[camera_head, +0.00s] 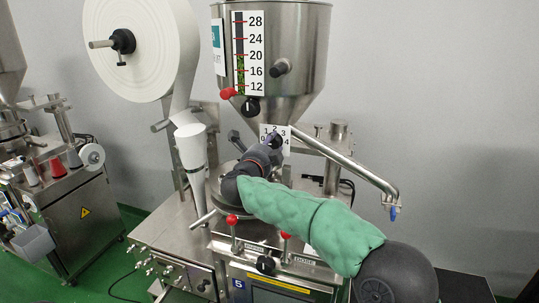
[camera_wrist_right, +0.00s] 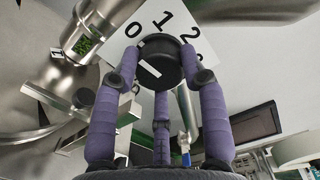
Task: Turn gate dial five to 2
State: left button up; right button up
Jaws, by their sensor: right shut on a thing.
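The gate dial is a black round knob (camera_wrist_right: 155,62) with a white mark on it, in front of a white number plate (camera_wrist_right: 188,36). In the right wrist view the numbers 0, 1 and 2 show around the knob. Which number the mark points to I cannot tell. In the head view the number plate (camera_head: 286,140) sits under the steel hopper (camera_head: 300,50), partly hidden by my gripper. My right gripper (camera_head: 273,141) is shut on the knob, its purple-grey fingers on both sides of it in the wrist view. My left gripper is not in view.
The machine carries a blue label 5 (camera_head: 238,284). A level scale (camera_head: 249,55) and another black knob (camera_head: 250,107) are on the hopper. A bent steel pipe (camera_head: 350,165) reaches right, beside my arm. Red-topped levers (camera_head: 232,220) stand below. A large white roll (camera_head: 140,40) hangs left.

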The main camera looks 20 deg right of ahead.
jog(key=shift+s+d+r+m+b, duration=0.1)
jog(key=shift+d+m+b, duration=0.2)
jog(key=shift+m+b, duration=0.4)
jog(key=o, duration=1.1)
jog(key=shift+o, duration=0.2)
jog(key=shift+s+d, duration=0.1)
jog(key=shift+d, duration=0.1)
jog(key=shift+a, duration=0.3)
jog(key=v, duration=1.1)
jog(key=shift+s+a, duration=0.25)
jog(key=shift+s, duration=0.05)
